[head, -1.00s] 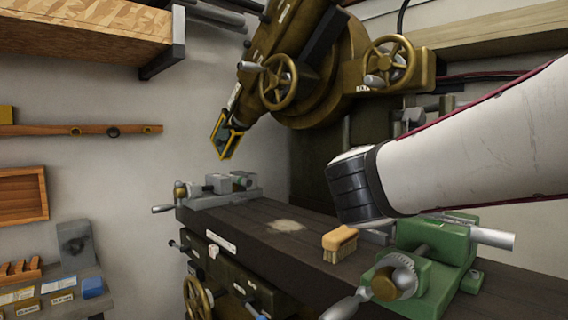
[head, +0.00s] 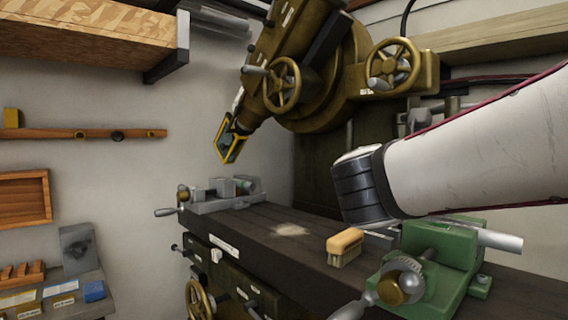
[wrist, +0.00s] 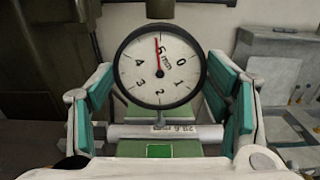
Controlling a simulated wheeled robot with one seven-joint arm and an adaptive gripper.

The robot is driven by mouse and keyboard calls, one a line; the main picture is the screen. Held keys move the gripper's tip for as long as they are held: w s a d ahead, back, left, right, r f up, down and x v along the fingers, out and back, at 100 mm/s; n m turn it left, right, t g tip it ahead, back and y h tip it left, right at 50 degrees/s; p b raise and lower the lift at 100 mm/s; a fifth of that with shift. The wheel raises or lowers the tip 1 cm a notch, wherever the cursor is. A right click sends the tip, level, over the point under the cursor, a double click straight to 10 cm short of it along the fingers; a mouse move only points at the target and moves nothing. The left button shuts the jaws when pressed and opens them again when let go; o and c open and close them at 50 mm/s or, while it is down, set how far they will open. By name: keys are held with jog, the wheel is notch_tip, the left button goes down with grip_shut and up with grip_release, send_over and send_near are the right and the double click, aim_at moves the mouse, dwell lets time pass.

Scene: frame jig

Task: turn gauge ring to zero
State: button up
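The round dial gauge (wrist: 161,66) faces me in the wrist view, with a black ring around a white face. Its red needle points almost straight up, close to the 5, and the 0 sits to the right of the needle. My gripper (wrist: 168,100) is open, one teal-padded finger at the lower left of the dial and one at the lower right. Clear gaps show between the pads and the ring. In the head view my arm ends in a dark ribbed wrist, and neither the gauge nor my fingers can be made out there.
A green vise (head: 445,262) stands on the dark machine table (head: 255,232), with a wood-backed brush (head: 345,246) beside it. A grey vise (head: 225,194) sits at the table's far left end. A brown machine head with handwheels (head: 310,75) hangs above. A silver bar (wrist: 150,131) lies below the dial.

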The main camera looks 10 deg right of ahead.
dwell(0.4)
jog(key=shift+n+p, duration=4.65)
jog(key=shift+n, duration=1.75)
jog(key=o, duration=0.6)
jog(key=v, duration=0.7)
